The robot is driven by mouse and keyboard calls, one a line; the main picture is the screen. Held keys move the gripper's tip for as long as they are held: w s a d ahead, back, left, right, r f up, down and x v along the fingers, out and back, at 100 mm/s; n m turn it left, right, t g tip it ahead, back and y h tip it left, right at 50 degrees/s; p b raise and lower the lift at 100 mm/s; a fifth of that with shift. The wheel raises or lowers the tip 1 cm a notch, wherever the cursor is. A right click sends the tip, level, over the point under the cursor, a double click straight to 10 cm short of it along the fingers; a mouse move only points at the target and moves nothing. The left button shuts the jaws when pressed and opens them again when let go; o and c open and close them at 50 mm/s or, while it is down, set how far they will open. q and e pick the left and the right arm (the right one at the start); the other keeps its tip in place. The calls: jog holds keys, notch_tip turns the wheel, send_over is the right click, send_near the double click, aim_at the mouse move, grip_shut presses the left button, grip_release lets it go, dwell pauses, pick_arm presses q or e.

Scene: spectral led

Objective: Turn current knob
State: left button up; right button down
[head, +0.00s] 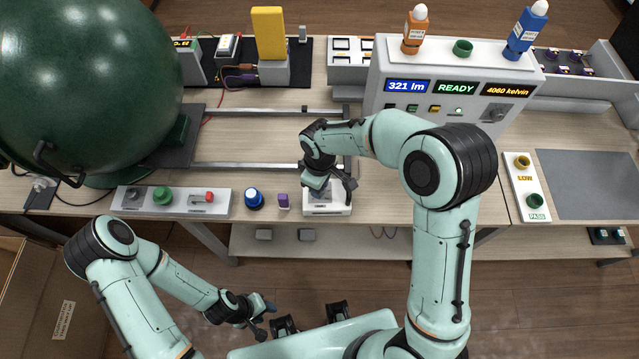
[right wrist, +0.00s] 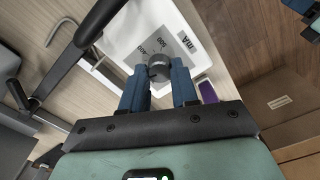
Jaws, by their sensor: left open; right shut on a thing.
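The current knob (right wrist: 158,67) is a dark round knob on a white panel (right wrist: 172,28) marked "mA", with scale numbers such as 500. My right gripper (right wrist: 158,82) has a blue finger on each side of it and is shut on it. In the head view my right gripper (head: 326,187) is over the white knob box (head: 318,211) and hides the knob. My left gripper (head: 268,317) is open and empty, in front of the table edge.
A control strip (head: 222,201) and a large green sphere (head: 85,75) lie further left. A display panel (head: 450,105) reading "321 lm", "READY" and "4060 kelvin" stands at the back right.

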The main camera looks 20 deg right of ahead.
jog(key=c, duration=0.8)
grip_release()
jog(key=shift+c, duration=0.2)
notch_tip(320, 180, up, 13)
jog(key=p, duration=0.1)
jog(key=shift+r, duration=0.2)
